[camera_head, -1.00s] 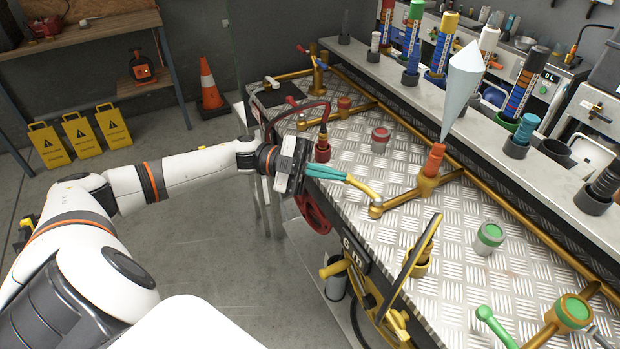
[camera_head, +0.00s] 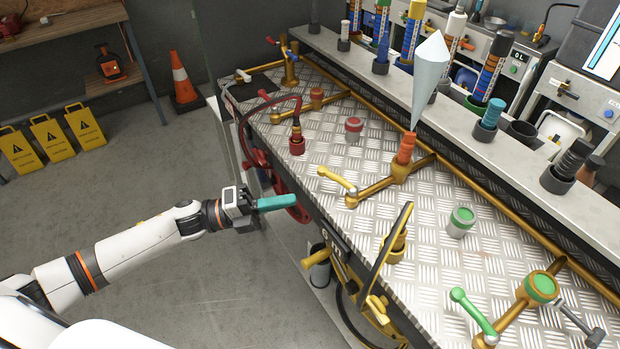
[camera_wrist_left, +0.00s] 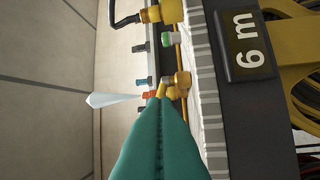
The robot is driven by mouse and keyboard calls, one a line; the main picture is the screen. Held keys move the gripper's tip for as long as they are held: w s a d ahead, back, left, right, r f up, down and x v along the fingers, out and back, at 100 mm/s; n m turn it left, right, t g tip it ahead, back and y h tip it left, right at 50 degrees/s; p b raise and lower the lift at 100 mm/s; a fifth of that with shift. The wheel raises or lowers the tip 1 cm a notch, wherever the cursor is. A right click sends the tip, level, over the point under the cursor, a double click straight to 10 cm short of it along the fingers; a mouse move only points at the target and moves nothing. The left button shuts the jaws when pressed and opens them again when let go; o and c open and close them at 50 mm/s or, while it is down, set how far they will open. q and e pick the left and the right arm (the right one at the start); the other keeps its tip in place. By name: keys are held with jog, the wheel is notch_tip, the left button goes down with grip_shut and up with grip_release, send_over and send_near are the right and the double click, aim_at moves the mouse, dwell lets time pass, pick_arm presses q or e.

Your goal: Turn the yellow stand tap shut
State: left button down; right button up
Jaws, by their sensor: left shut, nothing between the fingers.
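The yellow stand tap is a brass tap on the bench with a yellow lever (camera_head: 337,180). Its lever slants toward the bench's front edge, away from the brass pipe (camera_head: 378,189). An orange-red fitting (camera_head: 405,149) stands on that pipe. My left gripper (camera_head: 293,201), with teal fingers, is shut and empty. It is off the bench's front edge, apart from the lever and to its left. In the left wrist view the closed teal fingers (camera_wrist_left: 160,115) point toward the bench, and brass parts (camera_wrist_left: 181,79) show beyond their tips. My right gripper is not in view.
A red hose reel (camera_head: 298,211) is near my left gripper at the bench front. A red-based hose fitting (camera_head: 297,144) and a green-handled tap (camera_head: 473,312) are on the bench.

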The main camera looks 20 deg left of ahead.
aim_at(319, 173)
pick_arm(q)
jog(key=shift+w+d+r+p, duration=0.2)
jog(key=shift+w+d+p, duration=0.1)
jog(key=shift+w+d, duration=0.55)
jog(key=shift+w+d+r+p, duration=0.25)
jog(key=shift+w+d, duration=0.4)
jog(key=shift+w, duration=0.35)
jog(key=shift+w+d+r+p, duration=0.15)
jog(key=shift+w+d+p, duration=0.15)
jog(key=shift+w+d, duration=0.55)
jog(key=shift+a, duration=0.1)
jog(key=w+b, duration=0.1)
jog(key=m+g+b, duration=0.1)
jog(key=b, duration=0.1)
jog(key=w+g+h+b, duration=0.1)
jog(key=b, duration=0.1)
jog(key=shift+w+f+m, duration=0.25)
jog(key=shift+w+m, duration=0.05)
jog(key=shift+w, duration=0.05)
jog(key=shift+w+r+b, duration=0.25)
jog(key=shift+w+b, duration=0.1)
jog(key=shift+b, duration=0.1)
jog(key=shift+r, duration=0.15)
